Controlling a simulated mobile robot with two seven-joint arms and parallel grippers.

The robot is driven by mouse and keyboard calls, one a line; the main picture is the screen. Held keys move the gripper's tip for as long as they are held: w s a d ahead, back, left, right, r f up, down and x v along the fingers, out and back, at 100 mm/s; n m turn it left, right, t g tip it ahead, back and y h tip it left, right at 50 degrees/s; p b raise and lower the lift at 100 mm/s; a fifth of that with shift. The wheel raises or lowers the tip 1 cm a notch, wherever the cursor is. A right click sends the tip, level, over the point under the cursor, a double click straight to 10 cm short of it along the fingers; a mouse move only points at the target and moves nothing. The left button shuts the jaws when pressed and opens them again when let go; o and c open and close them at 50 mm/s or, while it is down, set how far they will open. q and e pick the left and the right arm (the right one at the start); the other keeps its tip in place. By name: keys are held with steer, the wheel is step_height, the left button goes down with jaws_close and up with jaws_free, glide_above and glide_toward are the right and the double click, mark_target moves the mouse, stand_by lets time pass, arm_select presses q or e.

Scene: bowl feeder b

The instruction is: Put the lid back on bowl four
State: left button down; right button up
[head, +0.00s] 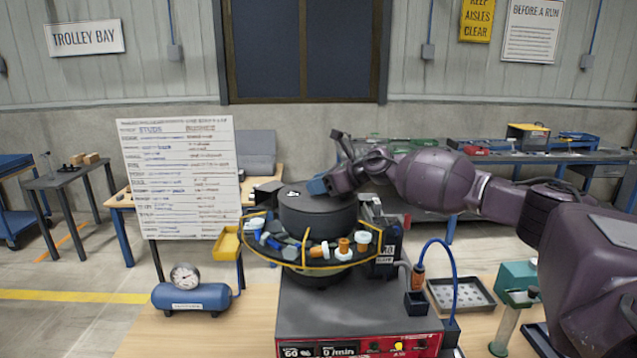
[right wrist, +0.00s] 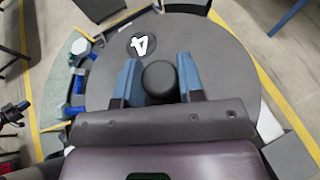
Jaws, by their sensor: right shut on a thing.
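The dark round lid (right wrist: 215,75) has a white 4 on a black disc and a black knob (right wrist: 160,78). My right gripper (right wrist: 160,84) has its two blue fingers on either side of the knob and is shut on it. In the head view my right gripper (head: 318,187) is over the top of the dark lid (head: 318,217), which stands above the middle of bowl four (head: 318,266). I cannot tell whether the lid rests on the bowl or hangs just above it. The bowl's yellow-edged ring carries blue, grey, white and orange parts. My left gripper is out of view.
The bowl stands on a grey feeder base (head: 345,305) with a red control panel (head: 362,347). A blue tank with a gauge (head: 190,295) is at left, before a written board (head: 180,178). A perforated tray (head: 460,294) and a yellow bin (head: 227,244) flank the feeder.

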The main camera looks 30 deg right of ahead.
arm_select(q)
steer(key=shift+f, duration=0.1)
arm_select(e)
steer(key=o, duration=1.1)
steer(key=shift+f, duration=0.1)
steer(key=shift+s+d+r, duration=0.25)
steer(key=shift+s, duration=0.05)
steer(key=b+v, duration=0.3)
steer(key=v, duration=0.7)
steer(key=shift+f, duration=0.2)
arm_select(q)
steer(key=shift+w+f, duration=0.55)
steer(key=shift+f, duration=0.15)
arm_select(e)
steer(key=shift+s+d+r, duration=0.25)
steer(key=shift+s+r, duration=0.15)
steer(key=shift+s, duration=0.15)
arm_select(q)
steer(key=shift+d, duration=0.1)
